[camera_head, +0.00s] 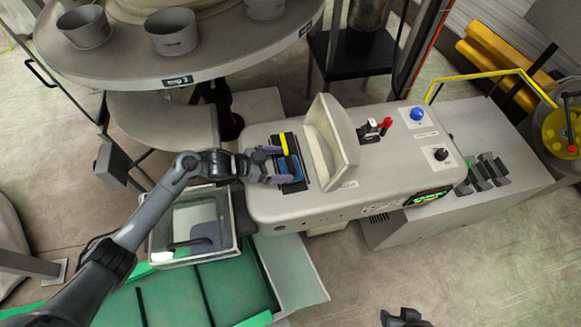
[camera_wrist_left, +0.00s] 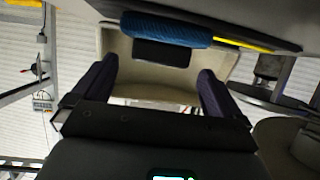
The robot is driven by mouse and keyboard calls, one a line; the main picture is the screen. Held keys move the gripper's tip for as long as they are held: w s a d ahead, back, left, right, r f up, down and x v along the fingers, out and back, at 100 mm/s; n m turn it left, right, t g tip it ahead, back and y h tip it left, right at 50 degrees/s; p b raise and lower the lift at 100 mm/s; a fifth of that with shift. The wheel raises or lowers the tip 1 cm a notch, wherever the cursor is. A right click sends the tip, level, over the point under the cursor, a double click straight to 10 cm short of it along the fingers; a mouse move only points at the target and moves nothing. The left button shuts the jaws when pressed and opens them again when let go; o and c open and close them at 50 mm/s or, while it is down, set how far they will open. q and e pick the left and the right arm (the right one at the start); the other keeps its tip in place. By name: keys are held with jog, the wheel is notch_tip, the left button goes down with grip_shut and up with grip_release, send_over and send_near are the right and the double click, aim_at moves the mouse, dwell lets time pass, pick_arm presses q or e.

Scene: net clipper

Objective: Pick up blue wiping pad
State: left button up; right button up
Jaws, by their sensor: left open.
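The blue wiping pad (camera_head: 291,168) lies in a dark recess on top of the pale machine housing (camera_head: 262,205), beside a yellow strip (camera_head: 284,144). My left gripper (camera_head: 275,165) is open at the pad's left side, with its dark purple fingers apart. In the left wrist view, the blue pad (camera_wrist_left: 165,29) is ahead of the open left gripper (camera_wrist_left: 158,69), with nothing between the fingertips. In the head view the fingers partly cover the pad's left edge. A dark part at the bottom edge looks like my right gripper (camera_head: 405,318); its jaws are unclear.
An upright beige plate (camera_head: 328,145) stands just right of the recess. A red lever (camera_head: 386,124), a blue button (camera_head: 417,114) and a black knob (camera_head: 440,154) are further right. A clear-lidded box (camera_head: 193,225) is below the left arm. A round table (camera_head: 120,62) with cups is behind.

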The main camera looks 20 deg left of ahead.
aim_at(291, 167)
pick_arm(q)
jog(key=shift+x, duration=1.25)
jog(key=shift+c, duration=0.2)
jog(key=c, duration=1)
jog(key=shift+c, duration=0.2)
